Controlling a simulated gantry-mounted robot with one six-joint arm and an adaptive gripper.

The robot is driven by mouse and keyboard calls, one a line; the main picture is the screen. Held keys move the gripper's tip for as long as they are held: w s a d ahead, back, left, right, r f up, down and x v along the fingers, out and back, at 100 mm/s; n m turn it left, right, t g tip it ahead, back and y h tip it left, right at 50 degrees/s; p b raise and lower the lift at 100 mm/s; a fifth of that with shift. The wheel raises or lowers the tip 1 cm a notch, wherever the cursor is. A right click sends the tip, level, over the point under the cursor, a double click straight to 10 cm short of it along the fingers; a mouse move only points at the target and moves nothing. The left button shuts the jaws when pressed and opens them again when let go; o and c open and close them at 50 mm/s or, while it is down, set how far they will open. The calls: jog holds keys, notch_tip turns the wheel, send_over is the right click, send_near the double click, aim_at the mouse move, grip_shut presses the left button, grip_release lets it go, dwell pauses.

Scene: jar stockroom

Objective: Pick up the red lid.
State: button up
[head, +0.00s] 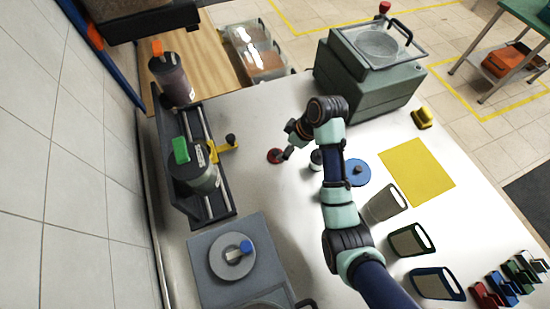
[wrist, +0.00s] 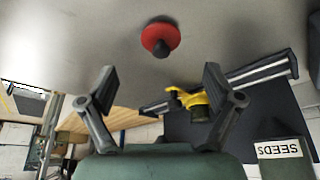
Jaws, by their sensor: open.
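The red lid (head: 274,156) is a small round disc with a dark knob, lying on the white table left of my arm. In the wrist view the red lid (wrist: 161,37) shows at the top centre, beyond and between the fingertips, apart from them. My gripper (wrist: 158,82) is open with nothing between its fingers. In the head view my gripper (head: 287,153) is just right of the lid, partly hidden by my own arm; the exact gap cannot be told there.
A dark rail fixture with a yellow clamp (head: 223,152) and a green-topped jar (head: 195,172) stands left of the lid. A blue lid (head: 357,173) and a yellow mat (head: 416,171) lie to the right. A grey machine (head: 229,282) stands in front. The table around the lid is clear.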

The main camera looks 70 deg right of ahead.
aim_at(278, 153)
jog(key=shift+x, duration=1.1)
jog(key=shift+b+x, duration=0.4)
jog(key=shift+x, duration=2.3)
jog(key=shift+w+r, duration=0.1)
jog(key=shift+w, duration=0.05)
jog(key=c, duration=0.9)
